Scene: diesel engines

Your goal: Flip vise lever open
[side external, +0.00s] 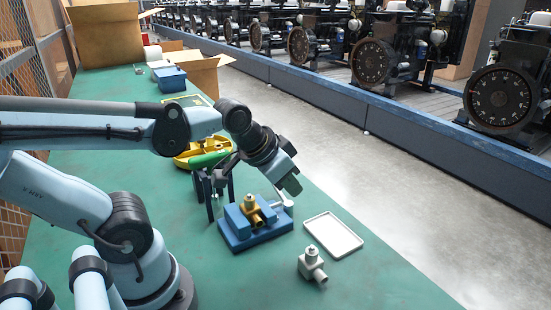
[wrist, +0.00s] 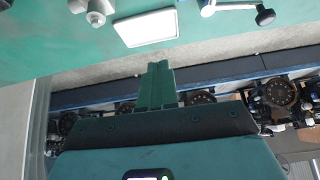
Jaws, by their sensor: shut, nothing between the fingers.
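The blue vise (side external: 240,232) stands on the green workbench in the side view, with a brass fitting (side external: 254,212) seated in it. The vise lever (side external: 281,197) is a light metal arm on the right side of the vise, partly hidden by my gripper. In the wrist view the lever (wrist: 236,6) shows at the top right, ending in a dark knob (wrist: 265,16). My gripper (side external: 292,187) is shut and empty, above and close to the lever in the side view; I cannot tell whether they touch. Its fingers (wrist: 157,85) are together in the wrist view.
A white-rimmed tray (side external: 332,237) and a grey metal fitting (side external: 311,264) lie right of the vise. A dark stand (side external: 228,190), a green-and-yellow tool (side external: 207,157) and a blue box (side external: 170,79) are farther back. The bench's front right is clear.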

